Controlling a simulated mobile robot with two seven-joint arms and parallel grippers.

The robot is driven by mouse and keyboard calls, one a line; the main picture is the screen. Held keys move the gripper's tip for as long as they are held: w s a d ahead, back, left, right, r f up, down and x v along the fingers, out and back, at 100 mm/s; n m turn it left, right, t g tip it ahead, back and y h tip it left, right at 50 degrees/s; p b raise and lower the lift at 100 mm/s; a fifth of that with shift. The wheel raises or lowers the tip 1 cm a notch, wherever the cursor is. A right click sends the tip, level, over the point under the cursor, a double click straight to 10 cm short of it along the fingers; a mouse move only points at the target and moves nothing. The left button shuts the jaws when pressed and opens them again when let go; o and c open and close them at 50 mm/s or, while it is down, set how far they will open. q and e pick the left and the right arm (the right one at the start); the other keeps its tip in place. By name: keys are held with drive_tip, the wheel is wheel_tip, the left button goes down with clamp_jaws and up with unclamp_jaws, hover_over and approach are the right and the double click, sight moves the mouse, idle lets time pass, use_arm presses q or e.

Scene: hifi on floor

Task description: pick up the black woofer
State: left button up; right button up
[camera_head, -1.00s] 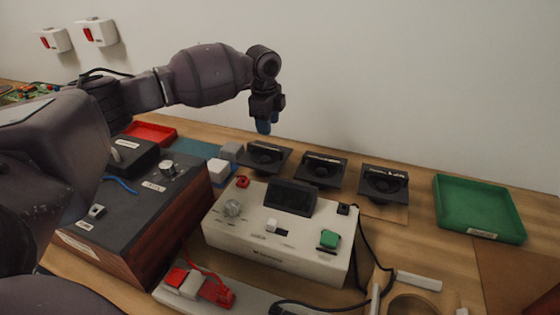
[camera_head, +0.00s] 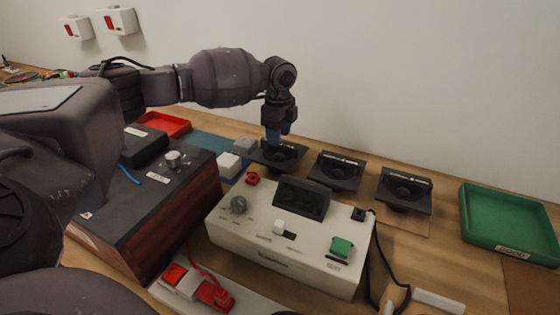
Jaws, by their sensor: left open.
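Three black woofers stand in a row on the wooden bench behind the cream test box: the left woofer (camera_head: 268,158), the middle woofer (camera_head: 337,172) and the right woofer (camera_head: 404,190). Each is a dark square frame with a round cone. My left gripper (camera_head: 278,136) points down with blue fingertips right over the left woofer and hides part of it. The fingertips overlap its far part in the picture; I cannot tell if they touch it. The finger gap is hard to see, and nothing shows held. My right gripper is out of view.
The cream test box (camera_head: 290,240) with a raised display stands in front of the woofers. A dark box with wooden sides (camera_head: 150,215) is at left. A green tray (camera_head: 510,220) lies at right, a red tray (camera_head: 165,123) at the back left. The wall rises behind.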

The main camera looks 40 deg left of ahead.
sight(279, 156)
use_arm(q)
drive_tip(key=shift+d+f+b, duration=0.1)
drive_tip(key=shift+f+b, duration=0.25)
drive_tip(key=shift+f, duration=1.65)
drive_tip(key=shift+s+f, duration=0.1)
drive_tip(key=shift+f, duration=0.15)
clamp_jaws()
drive_tip(key=shift+r, duration=0.1)
